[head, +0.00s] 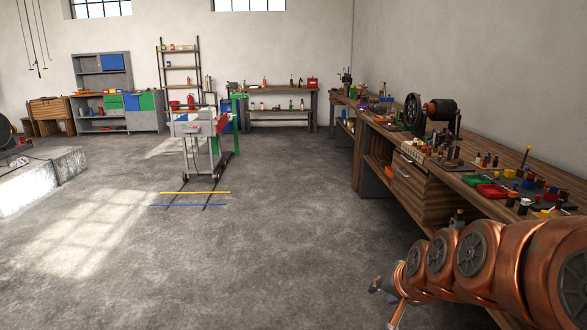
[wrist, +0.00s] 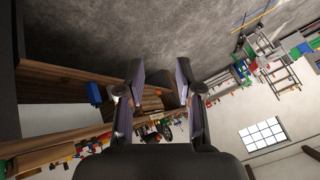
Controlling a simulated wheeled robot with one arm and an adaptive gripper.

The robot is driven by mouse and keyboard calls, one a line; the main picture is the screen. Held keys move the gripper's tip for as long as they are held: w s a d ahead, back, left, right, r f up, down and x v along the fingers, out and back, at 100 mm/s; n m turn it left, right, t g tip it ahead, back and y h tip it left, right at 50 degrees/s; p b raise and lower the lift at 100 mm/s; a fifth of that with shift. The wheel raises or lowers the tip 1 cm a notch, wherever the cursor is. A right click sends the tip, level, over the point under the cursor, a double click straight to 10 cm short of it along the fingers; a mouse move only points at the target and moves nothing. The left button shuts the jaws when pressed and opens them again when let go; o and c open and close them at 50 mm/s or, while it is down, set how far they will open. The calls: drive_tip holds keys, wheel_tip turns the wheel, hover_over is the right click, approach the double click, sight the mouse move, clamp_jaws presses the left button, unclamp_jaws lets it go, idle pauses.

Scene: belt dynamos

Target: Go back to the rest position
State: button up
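My gripper (wrist: 160,80) is in the wrist view with its two dark fingers spread apart. Nothing shows held between them; the wooden workbench lies beyond the gap. In the head view my copper-coloured arm reaches in from the lower right, and my gripper (head: 381,286) is at its left end, over the floor in front of the bench. It is small and partly hidden by the arm there. The wrist view is strongly tilted, with the floor at the top.
A long wooden workbench (head: 427,189) runs along the right wall, close to my arm, with a black dynamo (head: 440,111), red tray (head: 492,190) and many small parts. A grey wheeled stand (head: 197,135) stands farther back.

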drive_tip(key=s+r+n+g+p, duration=0.2)
drive_tip(key=s+g+p, duration=0.1)
drive_tip(key=s, duration=0.7)
drive_tip(key=s+r+n+g+p, duration=0.1)
drive_tip(key=s+r+g+p, duration=0.1)
drive_tip(key=s, duration=0.8)
drive_tip(key=s+r+n+g+h+p, duration=0.1)
drive_tip(key=s+g+p, duration=0.3)
drive_tip(key=s, duration=0.6)
drive_tip(key=shift+a+r+n+g+p, duration=0.35)
drive_tip(key=shift+r+n+p, duration=0.2)
drive_tip(key=shift+n, duration=0.25)
